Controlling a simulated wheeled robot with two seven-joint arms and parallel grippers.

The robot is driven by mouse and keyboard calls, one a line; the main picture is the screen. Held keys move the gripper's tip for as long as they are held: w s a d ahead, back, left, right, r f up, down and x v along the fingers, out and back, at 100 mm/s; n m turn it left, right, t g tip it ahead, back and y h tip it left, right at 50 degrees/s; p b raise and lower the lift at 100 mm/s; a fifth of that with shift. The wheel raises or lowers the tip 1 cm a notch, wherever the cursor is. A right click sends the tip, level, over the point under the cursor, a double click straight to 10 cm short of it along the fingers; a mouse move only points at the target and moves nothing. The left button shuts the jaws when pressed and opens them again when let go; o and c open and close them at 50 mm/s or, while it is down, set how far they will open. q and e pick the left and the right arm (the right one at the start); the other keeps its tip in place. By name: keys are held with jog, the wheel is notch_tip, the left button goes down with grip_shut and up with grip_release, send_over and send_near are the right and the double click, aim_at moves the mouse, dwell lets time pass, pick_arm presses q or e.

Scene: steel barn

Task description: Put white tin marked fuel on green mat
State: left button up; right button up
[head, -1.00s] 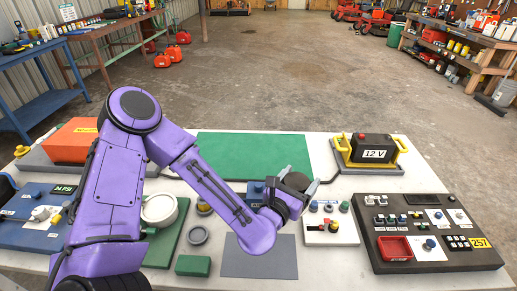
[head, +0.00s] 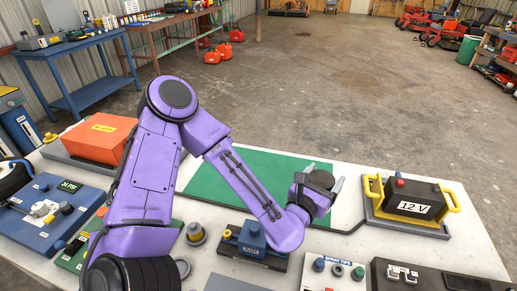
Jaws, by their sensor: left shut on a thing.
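The green mat (head: 262,166) lies flat across the middle of the white table, partly covered by my left arm. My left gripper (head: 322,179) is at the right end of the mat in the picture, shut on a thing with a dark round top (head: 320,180). The gripper hides the sides of this thing, so no white wall or fuel marking shows. I cannot tell its height above the mat. No other white tin is in clear view. My right gripper is not in view.
A 12 V battery with yellow handles (head: 415,201) stands right of the mat. An orange box (head: 97,138) is at its left. The mat's visible left part is bare.

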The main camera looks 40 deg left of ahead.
pick_arm(q)
jog(key=s+a+r+n+g+y+b, duration=0.1)
jog(key=s+a+r+n+g+y, duration=0.1)
jog(key=s+a+n+g+y, duration=0.45)
jog(key=s+a+r+n+g+y+b, duration=0.1)
jog(key=a+n+g+y, duration=0.15)
jog(key=a+y, duration=0.5)
jog(key=shift+n+t+h, duration=0.4)
jog(key=shift+n+h, duration=0.1)
jog(key=shift+h, duration=0.2)
jog(key=w+a+f+p, duration=0.1)
jog(key=w+a+f, duration=0.1)
jog(key=w+f, duration=0.2)
jog(key=w+a+f+p, duration=0.1)
jog(key=w+a+f, duration=0.2)
jog(key=w+f, duration=0.1)
jog(key=w+a+f+p, duration=0.1)
jog(key=w+a+f, duration=0.2)
jog(key=w+f, duration=0.1)
jog(key=shift+a+f, duration=0.15)
jog(key=shift+f, duration=0.15)
